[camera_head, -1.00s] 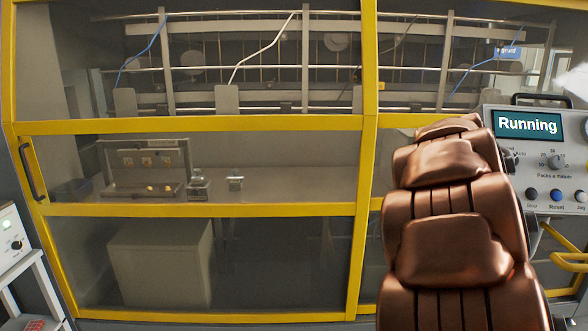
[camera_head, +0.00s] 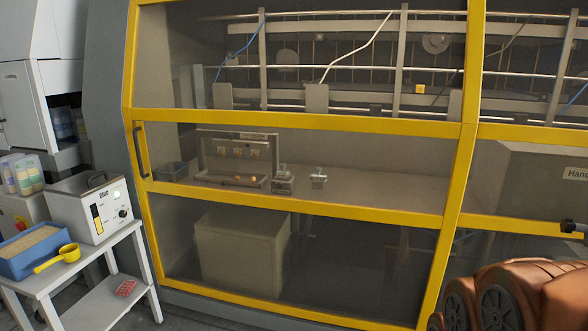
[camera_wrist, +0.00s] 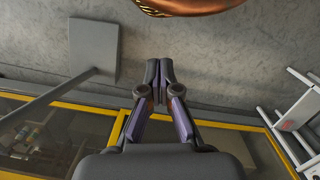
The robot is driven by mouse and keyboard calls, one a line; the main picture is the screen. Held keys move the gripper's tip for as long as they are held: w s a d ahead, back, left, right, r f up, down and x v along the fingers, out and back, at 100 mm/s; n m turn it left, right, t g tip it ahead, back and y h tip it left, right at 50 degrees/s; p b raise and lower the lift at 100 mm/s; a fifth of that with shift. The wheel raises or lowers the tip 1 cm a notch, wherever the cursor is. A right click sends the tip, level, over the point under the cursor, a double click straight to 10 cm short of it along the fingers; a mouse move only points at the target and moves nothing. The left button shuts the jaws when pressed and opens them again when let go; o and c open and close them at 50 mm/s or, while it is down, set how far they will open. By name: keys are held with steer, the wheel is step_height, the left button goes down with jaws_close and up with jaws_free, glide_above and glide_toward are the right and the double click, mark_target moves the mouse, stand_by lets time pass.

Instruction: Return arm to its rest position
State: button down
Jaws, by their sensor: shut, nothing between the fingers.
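My gripper (camera_wrist: 159,72) shows in the wrist view with its two fingertips together and nothing between them. Bare grey floor lies behind the fingertips in that view. Part of my copper-brown arm (camera_head: 530,295) shows at the lower right of the head view, folded low. It also shows at the top edge of the wrist view. My gripper is not visible in the head view.
A yellow-framed machine enclosure (camera_head: 300,122) with clear panels fills the middle. At left a white stand (camera_head: 95,262) carries a grey box (camera_head: 90,207), a blue tray (camera_head: 32,258) and a yellow scoop (camera_head: 58,259). Open floor shows in the wrist view (camera_wrist: 215,45).

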steer(key=shift+s+a+f+n+g, duration=0.15)
steer(key=shift+s+a+f, duration=0.1)
steer(key=shift+s+a, duration=0.35)
steer(key=shift+s+a+f+n+g, duration=0.2)
steer(key=shift+s+a, duration=0.1)
steer(key=shift+s, duration=0.5)
